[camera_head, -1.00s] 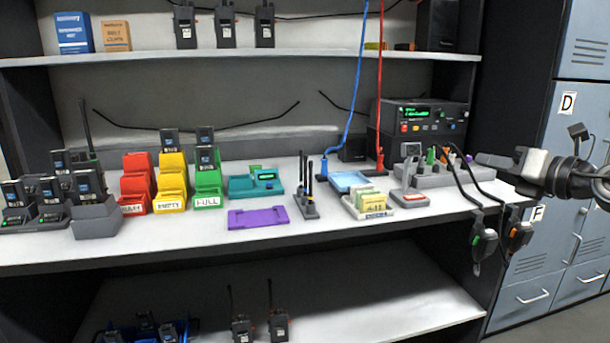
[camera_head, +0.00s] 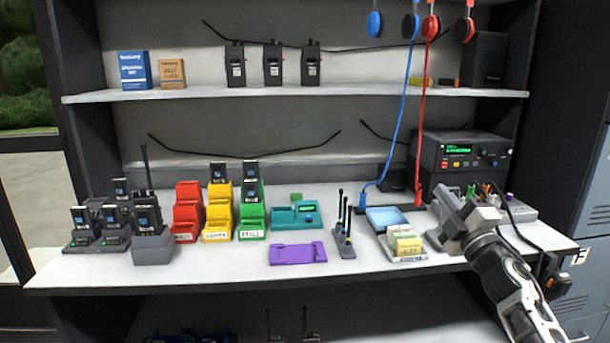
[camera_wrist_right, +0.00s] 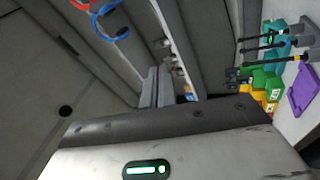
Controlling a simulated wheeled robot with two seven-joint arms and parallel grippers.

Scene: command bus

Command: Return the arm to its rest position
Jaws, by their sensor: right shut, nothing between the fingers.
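My right arm comes in from the lower right of the head view. Its gripper (camera_head: 450,218) is shut and empty, over the right part of the white worktop (camera_head: 200,268), just right of the tray of yellow-green cards (camera_head: 405,243). In the right wrist view my gripper's fingers (camera_wrist_right: 157,85) show close together, pointing toward the shelf. My left gripper is not in view. The arm hides part of the worktop's right end and some of the small items there.
Radios in chargers (camera_head: 115,215), red, yellow and green bins (camera_head: 220,215), a teal device (camera_head: 297,216) and a purple plate (camera_head: 297,253) stand on the worktop. A radio base unit (camera_head: 465,158) is behind the gripper. Blue and red cables hang nearby from headsets (camera_head: 431,27).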

